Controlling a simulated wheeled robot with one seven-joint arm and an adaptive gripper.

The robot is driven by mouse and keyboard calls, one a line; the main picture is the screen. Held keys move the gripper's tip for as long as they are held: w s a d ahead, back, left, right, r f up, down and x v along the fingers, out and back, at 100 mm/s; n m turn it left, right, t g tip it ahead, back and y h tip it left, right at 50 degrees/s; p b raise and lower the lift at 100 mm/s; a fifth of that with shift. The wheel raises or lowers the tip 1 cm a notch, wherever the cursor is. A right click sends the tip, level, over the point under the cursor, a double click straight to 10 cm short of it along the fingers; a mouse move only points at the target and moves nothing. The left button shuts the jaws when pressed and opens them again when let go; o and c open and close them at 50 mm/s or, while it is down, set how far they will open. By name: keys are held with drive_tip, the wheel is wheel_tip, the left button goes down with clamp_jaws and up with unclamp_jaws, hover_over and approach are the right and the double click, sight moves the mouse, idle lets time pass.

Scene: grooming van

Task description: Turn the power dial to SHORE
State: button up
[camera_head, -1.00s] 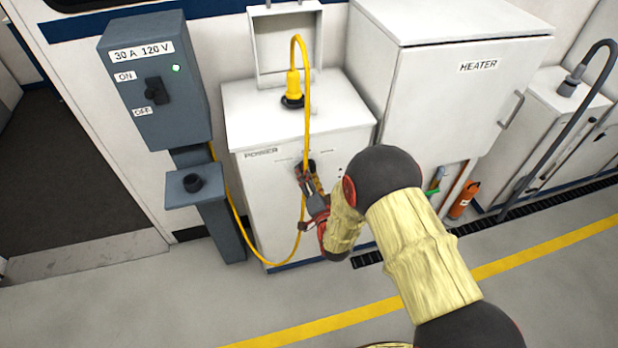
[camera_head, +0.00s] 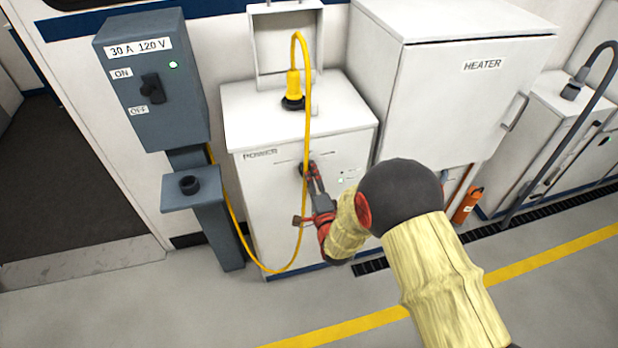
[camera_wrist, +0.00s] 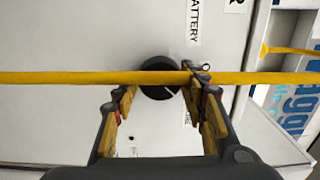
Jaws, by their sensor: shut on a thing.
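The power dial (camera_wrist: 158,78) is a round black knob on the white POWER cabinet (camera_head: 245,190). In the wrist view it lies between the fingertips of my gripper (camera_wrist: 162,84), which is shut on it. The yellow cable crosses in front of the dial there. A BATTERY label (camera_wrist: 195,22) sits above the dial, and a partly hidden label starting with O is beside the right finger. In the head view my gripper (camera_head: 308,172) reaches the cabinet front from the lower right and mostly hides the dial.
The yellow cable (camera_head: 306,110) loops from a plug on the cabinet top, past my gripper, towards the grey breaker box (camera_head: 155,85), whose green light is lit. The HEATER cabinet (camera_head: 455,100) stands to the right. Open floor (camera_head: 230,310) lies in front.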

idle(0.5)
drive_tip(key=o, duration=1.2)
drive_tip(key=v, duration=1.2)
